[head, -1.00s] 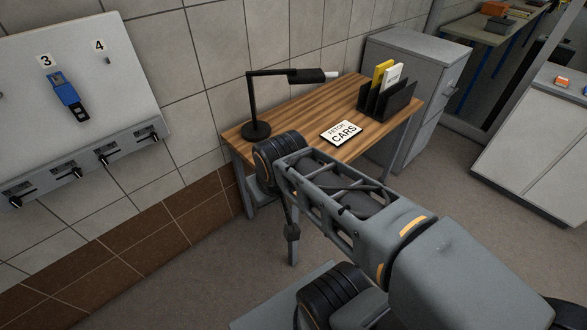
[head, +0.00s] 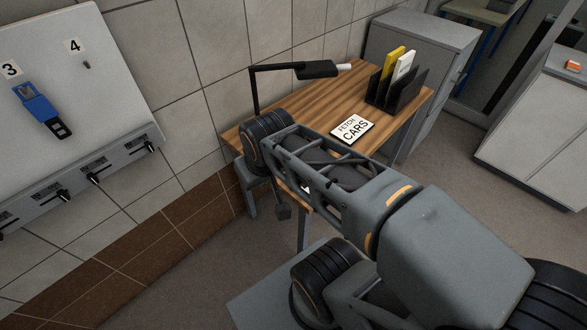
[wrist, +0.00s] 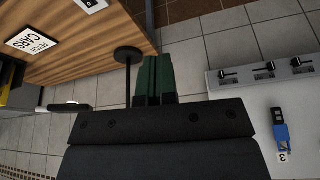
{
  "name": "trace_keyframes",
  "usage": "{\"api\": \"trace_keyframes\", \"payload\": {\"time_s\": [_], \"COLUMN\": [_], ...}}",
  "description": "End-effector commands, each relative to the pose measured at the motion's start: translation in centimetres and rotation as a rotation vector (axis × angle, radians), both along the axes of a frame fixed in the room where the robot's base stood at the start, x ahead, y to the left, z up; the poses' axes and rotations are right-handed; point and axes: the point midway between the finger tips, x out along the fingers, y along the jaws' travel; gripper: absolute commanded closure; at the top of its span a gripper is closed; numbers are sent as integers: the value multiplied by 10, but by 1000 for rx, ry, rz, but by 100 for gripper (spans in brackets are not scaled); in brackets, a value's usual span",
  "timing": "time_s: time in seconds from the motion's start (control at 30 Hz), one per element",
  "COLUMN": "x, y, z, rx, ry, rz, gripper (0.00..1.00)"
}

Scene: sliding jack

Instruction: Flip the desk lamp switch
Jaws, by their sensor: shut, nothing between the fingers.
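The black desk lamp (head: 315,69) stands on the wooden desk, its arm reaching right to a dark head with a pale end. Its base is hidden behind my arm in the head view. In the wrist view the lamp's round base (wrist: 128,54) and stem show just left of my fingers, and the head lies farther left. My gripper (wrist: 154,60) is shut and empty, with dark green fingers side by side. In the picture they overlap the desk's edge area near the lamp; I cannot tell the gap. I cannot make out a switch for certain.
The wooden desk (head: 310,93) holds a "FETCH CARS" sign (head: 352,129) and a black file rack (head: 397,92). A grey cabinet (head: 425,40) stands behind it. A wall panel (head: 85,80) with a blue part (head: 40,108) and several levers is at left. The tiled wall borders the desk.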

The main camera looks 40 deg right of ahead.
Motion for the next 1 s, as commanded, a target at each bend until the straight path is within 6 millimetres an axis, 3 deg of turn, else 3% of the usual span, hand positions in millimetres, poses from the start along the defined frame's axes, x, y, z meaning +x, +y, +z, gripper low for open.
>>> {"api": "trace_keyframes", "payload": {"time_s": [0.27, 0.47, 0.7, 1.0], "x": [2, 25, 67, 96], "y": [-2, -25, -85, -163], "z": [-3, -26, -67, -114], "rx": [-10, -110, -267, -365], "ry": [5, 53, 144, 183], "rz": [22, 258, 791, 1388], "gripper": [100, 100, 100, 100]}}
